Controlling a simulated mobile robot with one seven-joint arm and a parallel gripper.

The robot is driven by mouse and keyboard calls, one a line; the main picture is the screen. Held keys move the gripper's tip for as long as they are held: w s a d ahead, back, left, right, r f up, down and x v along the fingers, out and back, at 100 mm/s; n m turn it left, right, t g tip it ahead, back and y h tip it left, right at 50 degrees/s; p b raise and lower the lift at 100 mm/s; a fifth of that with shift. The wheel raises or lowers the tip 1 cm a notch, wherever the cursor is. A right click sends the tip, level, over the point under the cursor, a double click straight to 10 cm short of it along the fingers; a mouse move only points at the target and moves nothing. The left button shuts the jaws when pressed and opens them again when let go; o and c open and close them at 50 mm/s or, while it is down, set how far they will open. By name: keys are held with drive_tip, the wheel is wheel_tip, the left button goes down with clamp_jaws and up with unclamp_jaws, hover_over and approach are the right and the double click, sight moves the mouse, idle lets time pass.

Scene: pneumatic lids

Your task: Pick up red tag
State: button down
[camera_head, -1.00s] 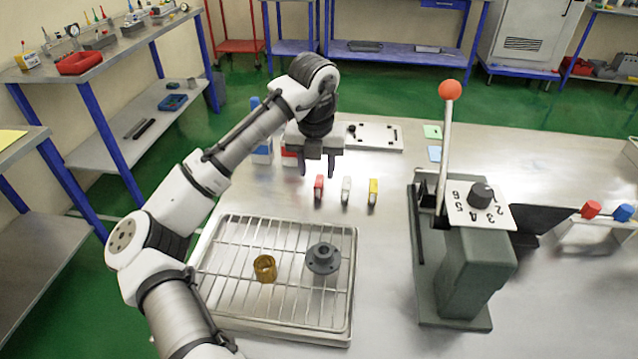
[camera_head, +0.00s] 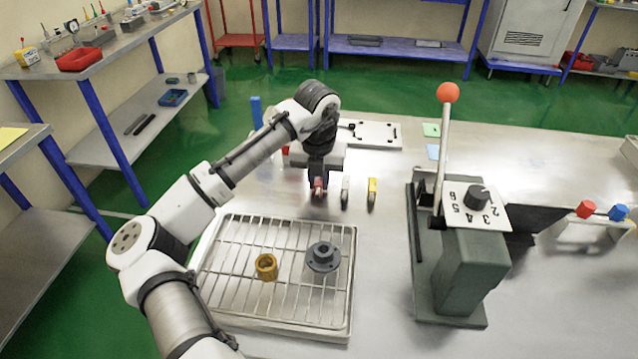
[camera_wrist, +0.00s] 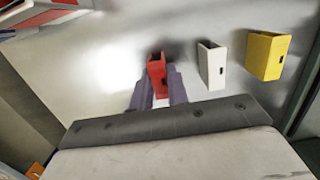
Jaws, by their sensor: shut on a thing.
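The red tag (camera_head: 318,187) stands on the metal table at the left end of a row of three tags. My gripper (camera_head: 318,190) is lowered over it and shut on it. In the wrist view the red tag (camera_wrist: 157,76) sits between the two fingers of my gripper (camera_wrist: 157,88). Its lower part is partly hidden by the fingers. I cannot tell whether it is clear of the table.
A white tag (camera_head: 345,191) and a yellow tag (camera_head: 371,194) stand just to the right. A wire-rack tray (camera_head: 225,275) with a brass ring (camera_head: 266,267) and a grey flange (camera_head: 323,257) lies in front. A lever press (camera_head: 465,270) stands to the right.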

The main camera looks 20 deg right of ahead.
sight(319, 180)
wheel_tip(319, 180, up, 20)
drive_tip(key=b, duration=0.2)
drive_tip(key=shift+f, duration=0.25)
